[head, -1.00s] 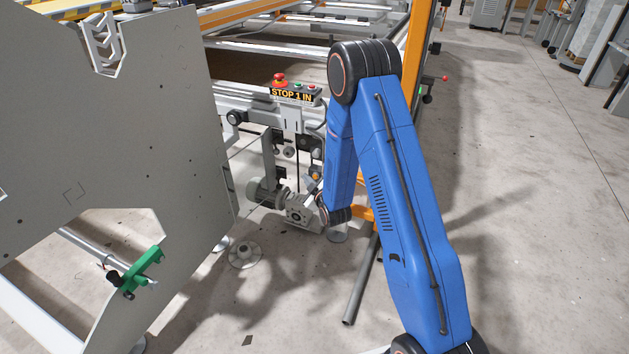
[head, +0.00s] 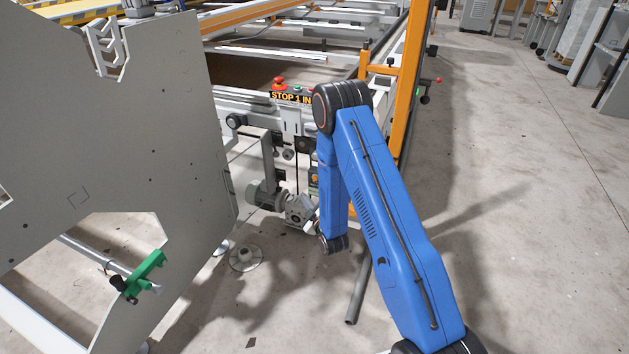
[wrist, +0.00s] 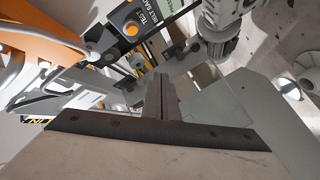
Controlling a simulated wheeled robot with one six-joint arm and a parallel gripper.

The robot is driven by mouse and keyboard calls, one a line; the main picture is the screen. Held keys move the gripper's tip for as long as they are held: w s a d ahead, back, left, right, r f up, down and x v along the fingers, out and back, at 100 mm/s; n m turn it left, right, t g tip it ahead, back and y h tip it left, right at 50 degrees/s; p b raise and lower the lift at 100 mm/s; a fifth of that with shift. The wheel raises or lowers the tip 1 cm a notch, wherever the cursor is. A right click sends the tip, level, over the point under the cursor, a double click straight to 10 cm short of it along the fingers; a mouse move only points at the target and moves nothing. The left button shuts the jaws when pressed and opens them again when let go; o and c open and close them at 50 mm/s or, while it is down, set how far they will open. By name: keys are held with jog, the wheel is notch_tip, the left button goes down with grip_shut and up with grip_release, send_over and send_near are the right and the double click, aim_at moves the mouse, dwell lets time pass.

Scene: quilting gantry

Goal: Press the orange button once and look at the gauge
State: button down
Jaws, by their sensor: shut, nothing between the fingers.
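The orange button (wrist: 131,29) shows near the top of the wrist view, on a dark panel with a partly readable label beside it. In the head view a small orange spot that looks like it (head: 315,180) sits just left of my blue arm. My gripper (wrist: 158,80) is shut and empty in the wrist view, pointing up the picture below and right of the button, apart from it in the image. In the head view the gripper is mostly hidden by my arm. I cannot make out the gauge or its reading in either view.
A control box with a red stop button (head: 279,82) and a "STOP 1 IN" sign stands above. A large grey plate (head: 130,120) fills the left, with a green clamp (head: 146,272) below. A grey motor (head: 264,196) sits low.

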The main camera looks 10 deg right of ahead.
jog(key=shift+w+d, duration=0.1)
jog(key=w+d, duration=0.5)
jog(key=w, duration=0.2)
dwell(0.4)
dwell(2.0)
jog(key=shift+w+d, duration=0.25)
jog(key=shift+w, duration=0.05)
jog(key=shift+w+d, duration=0.25)
jog(key=shift+w, duration=0.1)
dwell(0.9)
jog(key=shift+s+a, duration=0.1)
jog(key=shift+s, duration=0.05)
jog(key=shift+s+a, duration=0.4)
jog(key=shift+s, duration=0.15)
dwell(0.4)
jog(key=shift+s+a, duration=0.75)
jog(key=shift+s, duration=0.3)
jog(key=shift+s+a, duration=0.7)
jog(key=shift+s, duration=0.3)
